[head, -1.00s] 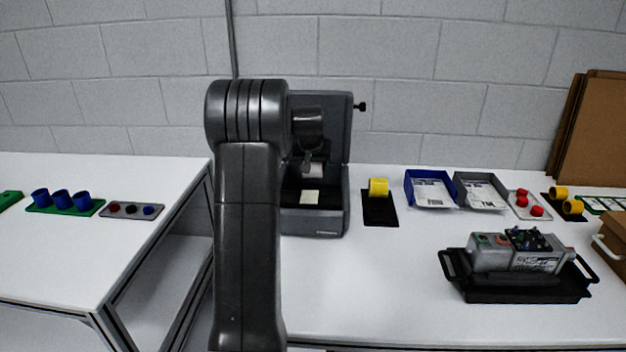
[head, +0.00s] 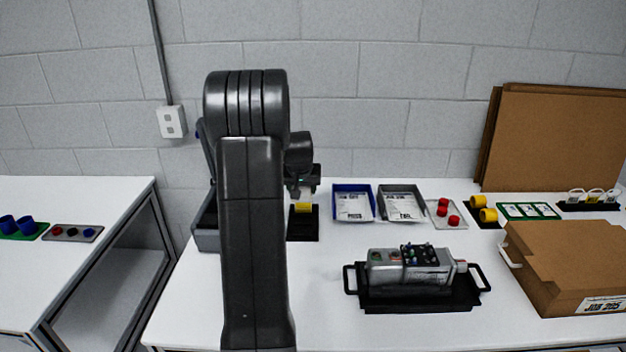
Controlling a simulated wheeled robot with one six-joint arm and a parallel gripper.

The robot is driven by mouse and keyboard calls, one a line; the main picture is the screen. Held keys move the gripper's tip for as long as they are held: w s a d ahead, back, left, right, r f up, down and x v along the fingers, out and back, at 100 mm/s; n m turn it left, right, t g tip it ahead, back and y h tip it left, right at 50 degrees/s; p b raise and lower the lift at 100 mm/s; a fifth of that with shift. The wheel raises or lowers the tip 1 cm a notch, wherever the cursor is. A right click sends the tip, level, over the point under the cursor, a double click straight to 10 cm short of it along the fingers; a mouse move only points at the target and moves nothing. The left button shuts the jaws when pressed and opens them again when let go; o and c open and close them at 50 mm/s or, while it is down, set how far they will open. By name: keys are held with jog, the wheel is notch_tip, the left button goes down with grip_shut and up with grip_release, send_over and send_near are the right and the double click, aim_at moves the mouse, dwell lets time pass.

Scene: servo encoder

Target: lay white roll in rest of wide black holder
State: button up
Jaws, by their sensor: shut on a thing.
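My gripper (head: 303,192) is in the middle of the head view, partly behind my own arm, shut on the white roll. Only a small pale part of the roll (head: 305,190) shows between the fingers. Just below and behind it, a black holder (head: 303,233) lies flat on the white table, with a yellow piece (head: 303,208) at its far end. The roll appears above the yellow piece; I cannot tell the gap. Another black holder (head: 487,223) with yellow cylinders lies farther right.
An open grey case (head: 207,236) stands left, partly hidden by my arm. Blue (head: 353,188) and grey (head: 400,190) trays lie right of the holder. A black tray (head: 418,303) with a grey device is in front. A cardboard box (head: 570,265) is at right.

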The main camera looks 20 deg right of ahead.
jog(key=shift+d, duration=0.1)
jog(key=shift+f+b, duration=0.5)
jog(key=shift+f, duration=0.25)
notch_tip(320, 180, down, 10)
jog(key=b, duration=0.7)
dwell(0.4)
jog(key=o, duration=1.1)
jog(key=b+v, duration=0.1)
jog(key=v, duration=1.3)
